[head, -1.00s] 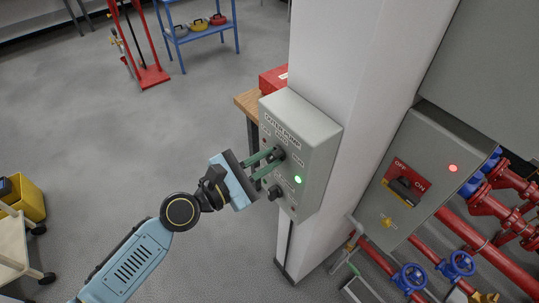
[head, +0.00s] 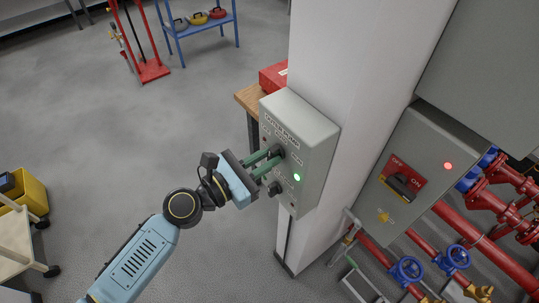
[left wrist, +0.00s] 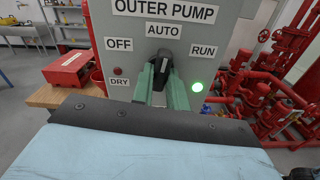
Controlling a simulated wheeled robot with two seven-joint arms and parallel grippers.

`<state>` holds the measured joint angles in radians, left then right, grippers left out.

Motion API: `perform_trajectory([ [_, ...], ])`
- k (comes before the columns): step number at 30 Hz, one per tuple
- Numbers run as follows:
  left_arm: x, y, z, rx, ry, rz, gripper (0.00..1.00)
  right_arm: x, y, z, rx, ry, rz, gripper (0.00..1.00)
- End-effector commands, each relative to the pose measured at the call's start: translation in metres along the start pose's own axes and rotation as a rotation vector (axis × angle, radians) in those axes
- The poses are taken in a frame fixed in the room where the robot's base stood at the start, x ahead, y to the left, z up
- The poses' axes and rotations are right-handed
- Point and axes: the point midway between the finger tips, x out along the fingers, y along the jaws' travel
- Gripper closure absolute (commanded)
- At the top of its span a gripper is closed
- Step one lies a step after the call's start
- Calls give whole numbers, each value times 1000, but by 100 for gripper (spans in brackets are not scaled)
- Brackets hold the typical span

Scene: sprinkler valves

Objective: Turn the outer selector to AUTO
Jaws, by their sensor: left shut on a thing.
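The outer pump panel (head: 310,135) is a grey box on a white column, lettered OUTER PUMP. Its black selector knob (left wrist: 168,61) sits among the labels OFF at left, AUTO (left wrist: 165,30) above and RUN at right. My left gripper (head: 273,156) is shut on this knob, with a green finger on each side. The knob's visible end points up, roughly towards AUTO; its lower part is hidden by the fingers. A green lamp (left wrist: 197,87) is lit under RUN, and the DRY lamp (left wrist: 118,71) is dark. My right gripper is not in view.
A second black knob (head: 275,188) sits lower on the panel, close under my gripper. A grey OFF/ON switch box (head: 425,170) and red pipes (head: 480,235) with blue valve wheels are at right. A wooden bench (head: 246,100) stands behind. The floor at left is mostly clear.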

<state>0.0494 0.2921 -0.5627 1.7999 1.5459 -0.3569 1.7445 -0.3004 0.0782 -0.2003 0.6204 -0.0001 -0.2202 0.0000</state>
Motion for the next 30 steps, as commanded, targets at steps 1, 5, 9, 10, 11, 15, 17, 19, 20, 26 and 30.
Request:
perform_trajectory([
  [1, 0, 0, -1, 0, 1, 0, 100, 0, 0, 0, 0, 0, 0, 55],
  [5, 0, 0, 0, -2, 1, 0, 100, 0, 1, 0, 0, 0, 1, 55],
  [9, 0, 0, 1, -51, 1, 0, 100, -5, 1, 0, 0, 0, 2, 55],
  [10, 0, 0, 1, -70, 1, 0, 100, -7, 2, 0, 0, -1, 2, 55],
  [11, 0, 0, 1, -91, 1, 0, 100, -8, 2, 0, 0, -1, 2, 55],
  [15, 0, 0, 1, -183, 1, 0, 100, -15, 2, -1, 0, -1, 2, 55],
  [17, 0, 0, 1, -201, 1, 0, 100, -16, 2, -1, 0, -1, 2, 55],
  [19, 0, 0, 0, -206, 0, 0, 100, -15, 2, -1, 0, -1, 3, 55],
  [20, 0, 0, 0, -205, 0, 0, 100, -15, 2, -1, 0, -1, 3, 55],
  [26, 0, 0, 0, -204, 0, 0, 70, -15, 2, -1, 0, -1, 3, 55],
  [30, 0, 0, 0, -203, 0, 0, 59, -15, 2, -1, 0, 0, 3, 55],
])
